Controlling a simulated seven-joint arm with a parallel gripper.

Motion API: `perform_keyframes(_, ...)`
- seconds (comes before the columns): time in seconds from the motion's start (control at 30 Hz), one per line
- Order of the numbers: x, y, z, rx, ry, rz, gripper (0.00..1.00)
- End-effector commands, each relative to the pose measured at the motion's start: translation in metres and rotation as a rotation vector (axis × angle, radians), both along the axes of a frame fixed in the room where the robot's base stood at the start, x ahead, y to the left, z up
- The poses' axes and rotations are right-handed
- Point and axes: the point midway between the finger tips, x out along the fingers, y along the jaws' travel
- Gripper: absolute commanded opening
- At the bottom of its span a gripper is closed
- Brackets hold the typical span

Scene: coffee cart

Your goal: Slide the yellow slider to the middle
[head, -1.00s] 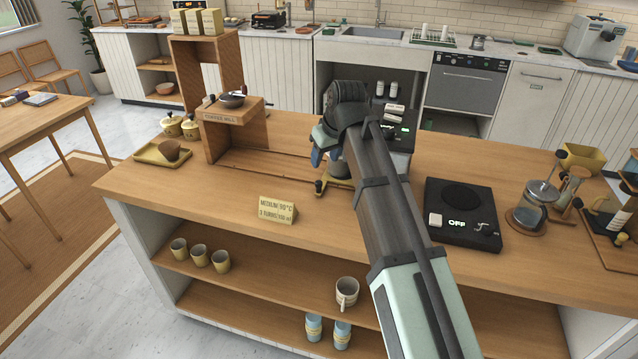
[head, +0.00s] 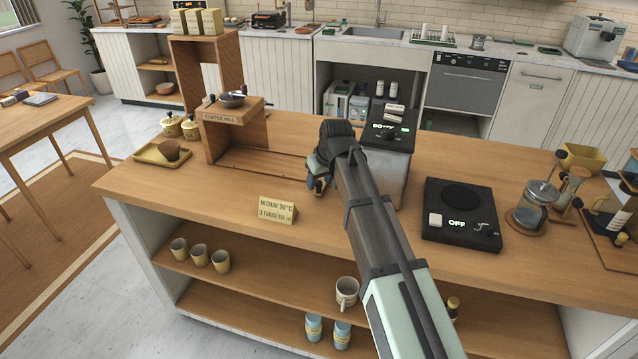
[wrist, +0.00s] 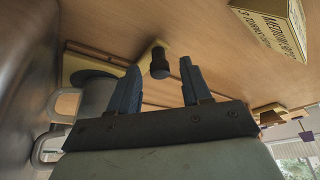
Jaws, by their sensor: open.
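The yellow slider (wrist: 160,46) shows in the wrist view as a small yellow block with a dark round knob (wrist: 159,66) standing out from it. It sits on the wooden counter by a thin groove. My gripper (wrist: 158,68) is open, with its two blue fingers on either side of the knob's line and the knob in the gap between the tips. I cannot tell whether either finger touches it. In the head view my gripper (head: 316,178) is low over the counter, right of the coffee mill stand (head: 228,150), and largely hides the slider.
A yellow sign (head: 277,210) stands near the counter's front edge; it also shows in the wrist view (wrist: 272,24). A grey vessel with handles (wrist: 95,97) is close beside the left finger. The front counter between sign and scale is clear.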

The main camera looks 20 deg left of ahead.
Motion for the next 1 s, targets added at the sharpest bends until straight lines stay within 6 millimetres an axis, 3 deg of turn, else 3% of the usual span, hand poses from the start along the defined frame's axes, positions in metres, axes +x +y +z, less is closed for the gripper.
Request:
perform_keyframes(0.2, 0.005, 0.004, -0.015, 0.0, 0.0, 0.0, 0.48)
perform_keyframes(0.57, 0.005, 0.005, -0.018, 0.001, -0.001, 0.0, 0.48)
perform_keyframes(1.0, 0.005, 0.005, -0.018, 0.001, -0.001, 0.0, 0.08)
